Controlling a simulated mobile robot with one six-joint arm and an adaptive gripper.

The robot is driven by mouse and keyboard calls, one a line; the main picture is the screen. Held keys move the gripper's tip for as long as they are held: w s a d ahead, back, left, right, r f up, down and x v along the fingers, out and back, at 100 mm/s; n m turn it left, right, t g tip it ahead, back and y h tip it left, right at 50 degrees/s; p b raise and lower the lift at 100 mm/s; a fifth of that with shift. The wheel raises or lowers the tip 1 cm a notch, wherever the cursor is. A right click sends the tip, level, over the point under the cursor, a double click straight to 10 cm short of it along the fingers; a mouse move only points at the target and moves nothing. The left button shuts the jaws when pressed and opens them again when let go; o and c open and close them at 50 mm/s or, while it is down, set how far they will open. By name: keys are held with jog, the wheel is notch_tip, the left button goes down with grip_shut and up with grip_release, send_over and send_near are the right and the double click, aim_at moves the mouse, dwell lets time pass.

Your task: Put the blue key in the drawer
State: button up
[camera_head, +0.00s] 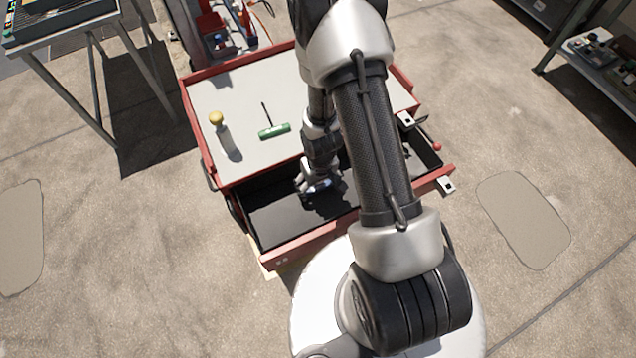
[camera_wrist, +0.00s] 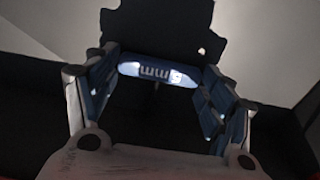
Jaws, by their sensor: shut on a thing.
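My gripper (camera_head: 318,188) reaches down over the open drawer (camera_head: 310,240), which has a black inside and a red front, pulled out from a red cart. In the wrist view my gripper (camera_wrist: 160,72) is shut on the blue key (camera_wrist: 157,70). In the head view only a bit of blue shows at the fingertips, and I cannot tell whether the key touches the drawer floor. My arm hides part of the drawer.
A green T-handle key (camera_head: 274,131) and a yellow-topped thing (camera_head: 217,120) are on the grey cart top (camera_head: 240,95). A red-ended item (camera_head: 436,147) is at the drawer's right. The drawer's left part is bare. Metal tables stand at upper left and right.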

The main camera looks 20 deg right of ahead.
jog(key=shift+f, duration=0.15)
jog(key=o, duration=1.1)
jog(key=shift+c, duration=0.2)
